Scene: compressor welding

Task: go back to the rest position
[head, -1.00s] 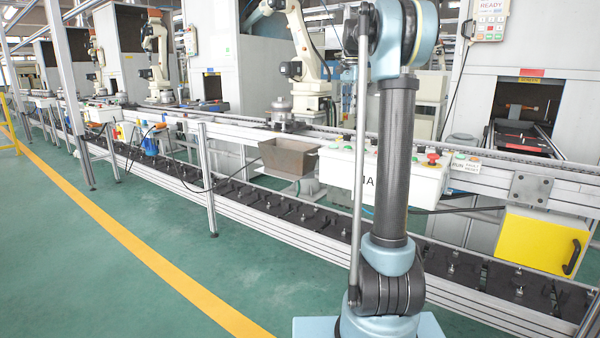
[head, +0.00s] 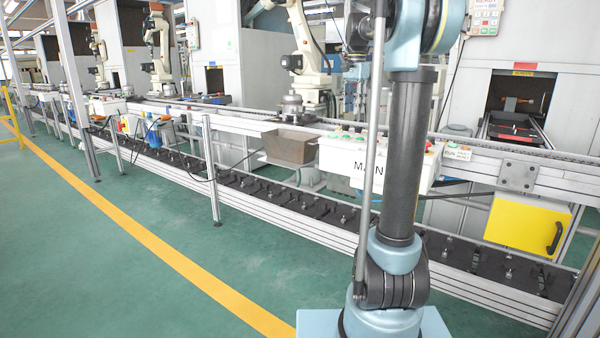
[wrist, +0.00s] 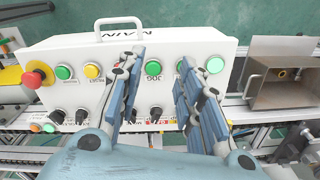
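My gripper (wrist: 160,66) is open and empty in the wrist view. Its two blue-padded fingers stand apart over the front of a white control box (wrist: 60,50) marked MAIN, with free space between them. The fingers hide part of its row of buttons and knobs. In the head view my arm rises in front of the same control box (head: 345,157) and hides part of it. My gripper itself is out of the head view.
A brown open bin (head: 290,147) hangs beside the control box; it also shows in the wrist view (wrist: 285,95). A yellow box (head: 525,222) sits at right. The conveyor line runs behind. Green floor (head: 90,270) is free at left.

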